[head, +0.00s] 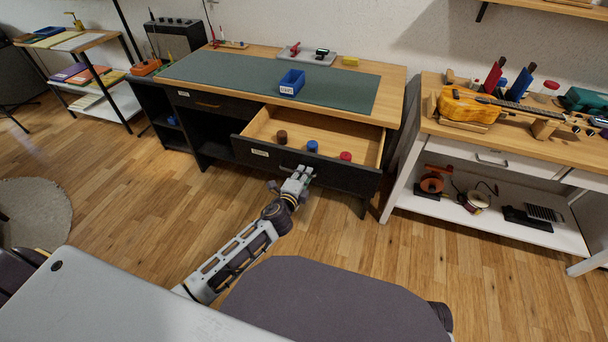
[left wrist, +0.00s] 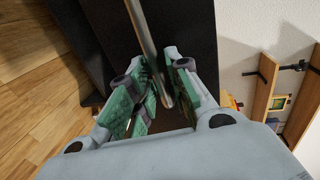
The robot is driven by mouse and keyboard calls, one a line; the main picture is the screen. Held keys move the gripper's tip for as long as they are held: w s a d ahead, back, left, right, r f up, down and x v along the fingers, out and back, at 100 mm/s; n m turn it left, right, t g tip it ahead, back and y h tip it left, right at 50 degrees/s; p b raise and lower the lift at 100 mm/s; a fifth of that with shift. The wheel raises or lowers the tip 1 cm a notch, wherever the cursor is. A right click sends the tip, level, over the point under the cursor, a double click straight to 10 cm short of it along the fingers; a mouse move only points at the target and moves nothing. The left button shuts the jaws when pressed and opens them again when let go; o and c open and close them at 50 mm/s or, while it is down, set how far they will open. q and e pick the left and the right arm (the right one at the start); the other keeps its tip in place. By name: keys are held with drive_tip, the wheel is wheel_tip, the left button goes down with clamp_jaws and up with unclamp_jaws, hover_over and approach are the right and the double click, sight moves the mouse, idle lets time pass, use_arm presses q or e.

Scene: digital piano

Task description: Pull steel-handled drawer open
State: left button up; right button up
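The steel-handled drawer (head: 275,160) is the right one under the wooden workbench, and it stands well out of the bench. Its inside shows a dark, a blue and a red small round item. My left gripper (head: 300,176) is at the drawer's black front and covers most of the handle in the head view. In the left wrist view the steel handle (left wrist: 147,40) runs as a bar between the two green-padded fingers (left wrist: 163,80), which are close together around it. My right gripper is in neither view.
A closed drawer with a brown handle (head: 208,105) sits to the left. On the bench lie a green mat (head: 220,75) and a blue bin (head: 292,82). A white-framed bench (head: 480,155) with a guitar stands at right. Wooden floor is open left of my arm.

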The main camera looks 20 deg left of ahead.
use_arm(q)
drive_tip(key=v, duration=1.1)
drive_tip(key=shift+s, duration=0.15)
idle(0.3)
idle(0.6)
